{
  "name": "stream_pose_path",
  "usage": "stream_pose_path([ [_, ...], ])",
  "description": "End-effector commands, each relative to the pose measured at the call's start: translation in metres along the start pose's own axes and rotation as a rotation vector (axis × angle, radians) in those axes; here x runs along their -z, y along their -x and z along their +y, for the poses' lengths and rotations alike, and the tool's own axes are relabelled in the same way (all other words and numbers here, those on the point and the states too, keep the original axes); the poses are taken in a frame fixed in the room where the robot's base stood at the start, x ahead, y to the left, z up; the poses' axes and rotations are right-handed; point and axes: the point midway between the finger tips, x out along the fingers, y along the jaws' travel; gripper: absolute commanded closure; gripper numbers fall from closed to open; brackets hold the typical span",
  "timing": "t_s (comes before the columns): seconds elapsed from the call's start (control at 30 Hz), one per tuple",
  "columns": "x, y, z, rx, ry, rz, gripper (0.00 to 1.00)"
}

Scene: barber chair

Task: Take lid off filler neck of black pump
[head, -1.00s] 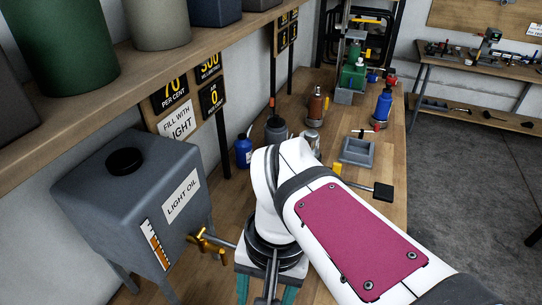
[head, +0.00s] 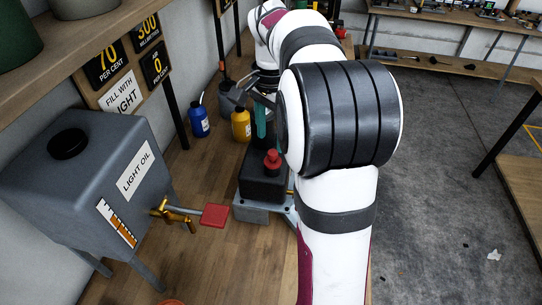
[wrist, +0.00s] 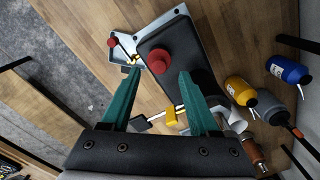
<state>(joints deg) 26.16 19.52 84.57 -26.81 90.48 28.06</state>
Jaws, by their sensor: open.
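The black pump (head: 262,184) stands on the bench in the head view, with a red lid (head: 272,160) on its top. The wrist view shows the dark pump body (wrist: 188,42) and the red lid (wrist: 158,62) on it. My gripper (wrist: 160,74) is open, its two teal fingers spread on either side of the lid in the picture, with nothing between them that I can see held. In the head view a teal finger (head: 261,120) shows behind the pump, partly hidden by my arm. I cannot tell the height gap to the lid.
A grey light oil tank (head: 85,165) with a brass tap and a red plate (head: 215,215) stands to the left. A blue bottle (head: 198,120) and a yellow bottle (head: 241,124) stand behind the pump. Bare bench lies in front, left of my arm.

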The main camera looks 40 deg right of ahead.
Motion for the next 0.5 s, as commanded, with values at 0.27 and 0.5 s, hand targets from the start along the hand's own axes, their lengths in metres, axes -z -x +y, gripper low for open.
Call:
stream_pose_path([
  [0.27, 0.003, -0.046, 0.002, -0.001, 0.0, -0.003, 0.39],
  [0.5, 0.003, -0.047, 0.001, 0.001, 0.0, -0.001, 0.44],
])
